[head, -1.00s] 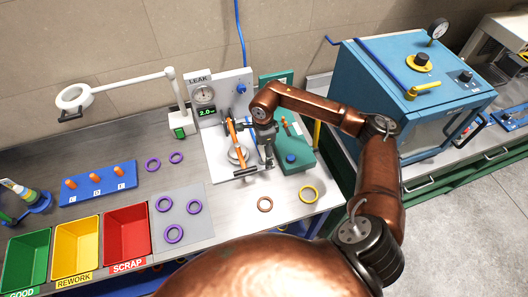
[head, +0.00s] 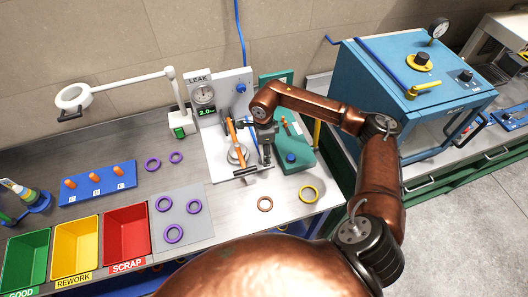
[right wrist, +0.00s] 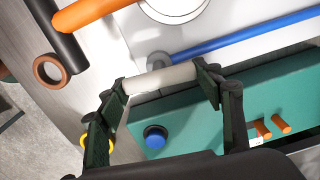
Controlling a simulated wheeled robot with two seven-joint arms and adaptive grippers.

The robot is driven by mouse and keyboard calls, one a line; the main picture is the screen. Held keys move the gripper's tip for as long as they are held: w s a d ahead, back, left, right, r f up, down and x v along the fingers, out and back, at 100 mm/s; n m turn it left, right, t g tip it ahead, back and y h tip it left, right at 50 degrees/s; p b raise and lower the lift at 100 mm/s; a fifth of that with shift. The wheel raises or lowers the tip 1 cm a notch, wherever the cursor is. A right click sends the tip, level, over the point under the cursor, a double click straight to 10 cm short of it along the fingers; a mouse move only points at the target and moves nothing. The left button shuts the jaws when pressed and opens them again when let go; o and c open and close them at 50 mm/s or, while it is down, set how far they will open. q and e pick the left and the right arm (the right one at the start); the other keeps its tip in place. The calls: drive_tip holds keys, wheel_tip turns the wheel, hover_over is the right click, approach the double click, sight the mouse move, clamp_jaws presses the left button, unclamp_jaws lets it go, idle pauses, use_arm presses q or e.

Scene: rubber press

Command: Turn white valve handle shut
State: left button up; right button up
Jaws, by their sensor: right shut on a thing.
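The white valve handle (right wrist: 160,79) is a short pale bar beside the blue line in the right wrist view. My right gripper (right wrist: 165,83) has a dark finger at each end of this bar and is shut on it. In the head view my right gripper (head: 267,150) is at the right side of the leak tester (head: 218,135), by the orange lever (head: 233,135), and hides most of the handle. My left gripper is not in view.
The orange lever with its dark crossbar (head: 246,171) stands close left of my right gripper. A green box with a blue button (head: 291,158) is close on the right.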

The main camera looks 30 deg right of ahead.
drive_tip(key=m, duration=0.4)
drive_tip(key=shift+b, duration=0.4)
drive_tip(key=m, duration=0.4)
drive_tip(key=shift+s+a+m, duration=0.1)
drive_tip(key=shift+m, duration=0.3)
drive_tip(key=m, duration=0.4)
drive_tip(key=shift+a+m, duration=0.1)
drive_tip(key=shift+m, duration=1.9)
drive_tip(key=o, duration=1.2)
drive_tip(key=shift+c, duration=0.2)
wheel_tip(320, 180, up, 12)
